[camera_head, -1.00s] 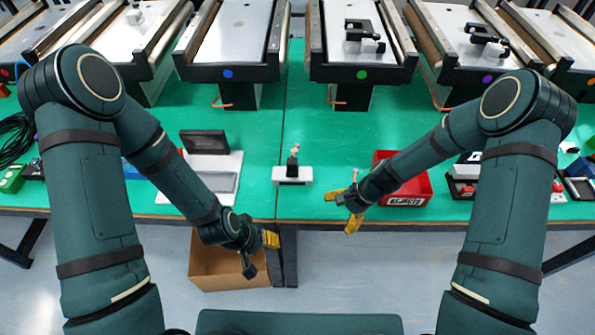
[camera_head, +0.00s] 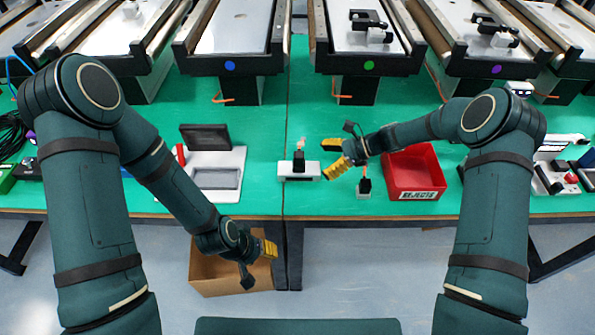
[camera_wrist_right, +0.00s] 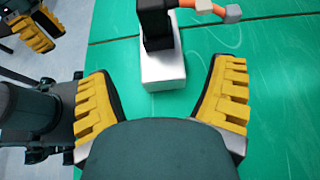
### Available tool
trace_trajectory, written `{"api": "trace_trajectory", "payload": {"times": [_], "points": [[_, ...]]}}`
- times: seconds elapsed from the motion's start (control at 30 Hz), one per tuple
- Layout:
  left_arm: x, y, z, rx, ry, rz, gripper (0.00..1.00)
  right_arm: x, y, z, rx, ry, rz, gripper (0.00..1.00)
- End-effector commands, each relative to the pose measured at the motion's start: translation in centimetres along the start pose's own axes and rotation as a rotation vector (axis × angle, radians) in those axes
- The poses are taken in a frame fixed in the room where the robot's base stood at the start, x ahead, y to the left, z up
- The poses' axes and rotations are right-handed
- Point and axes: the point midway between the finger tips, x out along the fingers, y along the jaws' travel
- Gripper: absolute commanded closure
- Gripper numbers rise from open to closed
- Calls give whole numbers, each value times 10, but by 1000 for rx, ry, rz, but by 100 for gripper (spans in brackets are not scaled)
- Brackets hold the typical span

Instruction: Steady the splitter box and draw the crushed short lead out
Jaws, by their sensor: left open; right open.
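The splitter box appears to be the small black block on a white base (camera_head: 299,168) at the table's front middle. It stands upright, with a pale orange lead (camera_head: 302,144) rising from its top. In the right wrist view the white base (camera_wrist_right: 163,72) lies ahead between the fingers, and the orange lead (camera_wrist_right: 198,5) ends in a grey plug. Whether the lead is crushed is too small to tell. My right gripper (camera_head: 334,157) is open and empty, just right of the box and apart from it. My left gripper (camera_head: 268,249) is open and empty, low in front of the table edge.
A small black block with an orange lead on a grey base (camera_head: 364,186) stands right of the box, near the red rejects bin (camera_head: 416,191). A white tray stand (camera_head: 232,160) is to the left. A cardboard box (camera_head: 225,287) sits on the floor. Conveyors line the back.

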Motion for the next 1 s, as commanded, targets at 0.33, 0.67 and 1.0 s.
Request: {"api": "trace_trajectory", "payload": {"times": [0.33, 0.67, 1.0], "points": [[16, -6, 7, 4, -14, 1, 53, 49, 1, -3, -1, 2, 1, 17], [25, -9, 11, 7, -23, 2, 53, 75, 1, -2, -1, 2, 1, 17], [25, -9, 12, 7, -25, 3, 53, 77, 0, -1, -1, 3, 0, 17]]}}
